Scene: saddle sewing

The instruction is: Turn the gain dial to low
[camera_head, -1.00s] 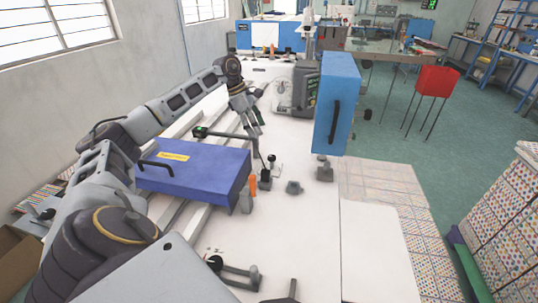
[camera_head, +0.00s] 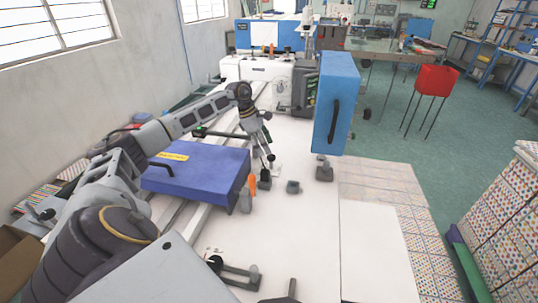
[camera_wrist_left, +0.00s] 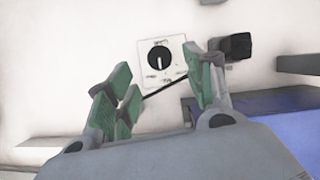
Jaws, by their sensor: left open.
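The dial (camera_wrist_left: 160,58) is a round black knob with a pale pointer mark, on a small white plate (camera_wrist_left: 148,76) with tiny, unreadable labels. My left gripper (camera_wrist_left: 158,72) is open and empty in the left wrist view, its green-padded fingers on either side below the dial. The fingers look apart from the knob; the exact height gap cannot be told. In the head view my left gripper (camera_head: 266,148) points down over the white table, and largely covers the dial's plate. My right gripper does not show.
A blue-purple box (camera_head: 200,170) with a yellow label lies left of the gripper. A black block (camera_wrist_left: 234,46) stands close right of the dial plate. An orange piece (camera_head: 252,184) and small grey fixtures stand nearby. A tall blue panel (camera_head: 336,102) rises to the right.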

